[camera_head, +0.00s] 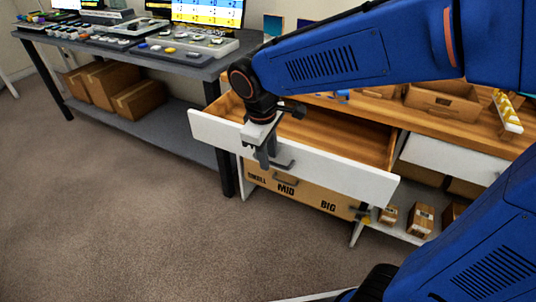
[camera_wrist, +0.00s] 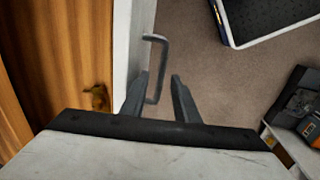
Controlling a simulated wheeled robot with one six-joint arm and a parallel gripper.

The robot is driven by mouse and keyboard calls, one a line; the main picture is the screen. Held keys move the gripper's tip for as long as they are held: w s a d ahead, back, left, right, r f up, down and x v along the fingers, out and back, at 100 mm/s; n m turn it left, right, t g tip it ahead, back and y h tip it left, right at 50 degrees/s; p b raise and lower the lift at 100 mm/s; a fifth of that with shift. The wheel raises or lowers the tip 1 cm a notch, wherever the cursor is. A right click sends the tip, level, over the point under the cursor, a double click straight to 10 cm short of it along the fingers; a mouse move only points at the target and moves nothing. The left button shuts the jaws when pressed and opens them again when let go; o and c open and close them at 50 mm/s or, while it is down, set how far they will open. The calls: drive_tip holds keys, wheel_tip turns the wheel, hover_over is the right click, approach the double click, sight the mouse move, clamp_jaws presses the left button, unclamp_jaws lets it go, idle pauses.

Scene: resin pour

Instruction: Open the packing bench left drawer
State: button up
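The packing bench left drawer (camera_head: 335,172) is pulled far out, its white front standing away from the bench and its wooden inside showing. The dark drawer handle (camera_head: 285,164) is on the front, partly hidden by my gripper (camera_head: 265,157). In the wrist view the handle (camera_wrist: 158,45) is a grey bar beside the white drawer front (camera_wrist: 140,40). My gripper (camera_wrist: 160,80) has its fingers apart, one on each side of the handle, with visible room at the right finger. Contact at the left finger is unclear.
A closed white drawer (camera_head: 455,158) sits at the right of the packing bench (camera_head: 425,121). A lower panel (camera_head: 300,190) reads "MID" and "BIG". Small boxes (camera_head: 420,218) stand low at right. A grey table (camera_head: 160,68) is at left. Carpet (camera_head: 120,220) in front is clear.

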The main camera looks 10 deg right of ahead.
wheel_tip(320, 180, up, 17)
drive_tip(key=s+a, duration=0.2)
drive_tip(key=shift+s, duration=0.3)
idle(0.4)
